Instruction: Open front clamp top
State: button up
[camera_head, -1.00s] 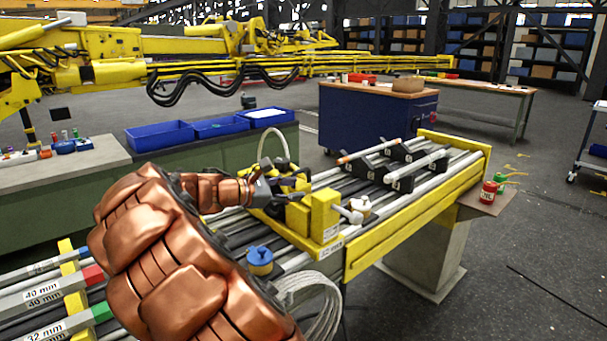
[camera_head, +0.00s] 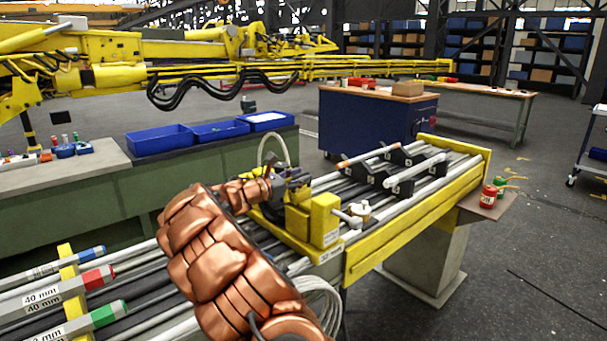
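A yellow clamp block (camera_head: 324,220) stands on the yellow cross plate of the boom rack, with a light grey handle (camera_head: 346,217) on its right side. A label on the plate below it appears to read 32 mm. My gripper (camera_head: 292,186), dark grey at the end of my copper-coloured arm, is just behind and left of the block's top. It overlaps dark clamp parts there, so I cannot tell whether it touches them. Its fingers are small and blend with these parts; their opening is unclear.
Long grey tubes (camera_head: 440,183) lie along the rack, with black holders (camera_head: 398,182) on them. A small white-and-tan part (camera_head: 359,210) sits right of the clamp. A coiled cable (camera_head: 322,300) hangs at the front. Blue bins (camera_head: 160,139) stand on the left bench.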

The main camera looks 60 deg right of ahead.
jog(key=shift+x, duration=0.8)
grip_shut()
